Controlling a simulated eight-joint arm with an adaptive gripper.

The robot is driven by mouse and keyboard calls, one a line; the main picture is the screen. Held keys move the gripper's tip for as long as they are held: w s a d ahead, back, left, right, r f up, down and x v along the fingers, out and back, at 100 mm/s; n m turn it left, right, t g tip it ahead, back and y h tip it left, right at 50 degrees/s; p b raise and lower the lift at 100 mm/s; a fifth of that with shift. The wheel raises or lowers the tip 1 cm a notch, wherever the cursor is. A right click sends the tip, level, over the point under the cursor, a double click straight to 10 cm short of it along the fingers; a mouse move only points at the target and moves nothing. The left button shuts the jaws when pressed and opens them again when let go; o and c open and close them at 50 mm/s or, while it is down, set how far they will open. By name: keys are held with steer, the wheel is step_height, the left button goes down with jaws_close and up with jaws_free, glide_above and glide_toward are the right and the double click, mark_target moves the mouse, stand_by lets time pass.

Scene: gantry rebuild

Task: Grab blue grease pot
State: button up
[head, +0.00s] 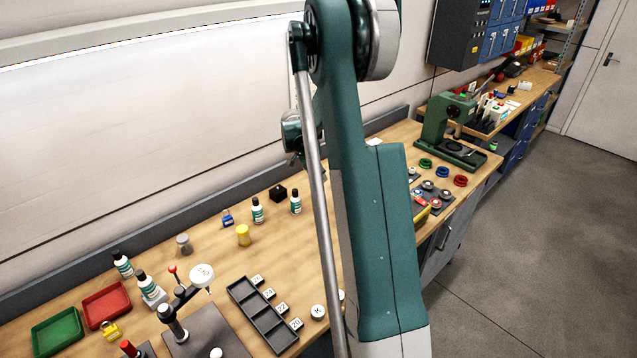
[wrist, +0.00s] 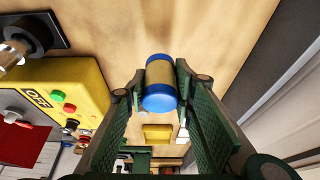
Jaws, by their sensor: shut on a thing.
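The blue grease pot (wrist: 160,98) shows in the wrist view as a small cylinder with blue ends and a paler band around its middle. My gripper (wrist: 160,82) has one green finger on each side of it and is shut on it. Wooden surface fills the view behind the pot; I cannot tell whether the pot touches it. In the head view my arm hides the gripper and the blue pot. A yellow pot (head: 243,236) and a grey pot (head: 184,244) stand on the bench left of my arm.
In the wrist view a yellow control box (wrist: 60,85) with an OFF label stands close on the left. In the head view, bottles (head: 257,211), a green tray (head: 58,332), a red tray (head: 106,304) and a dark divided tray (head: 262,316) occupy the bench. A green press (head: 440,125) stands farther right.

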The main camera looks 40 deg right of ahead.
steer(key=shift+r, duration=1.65)
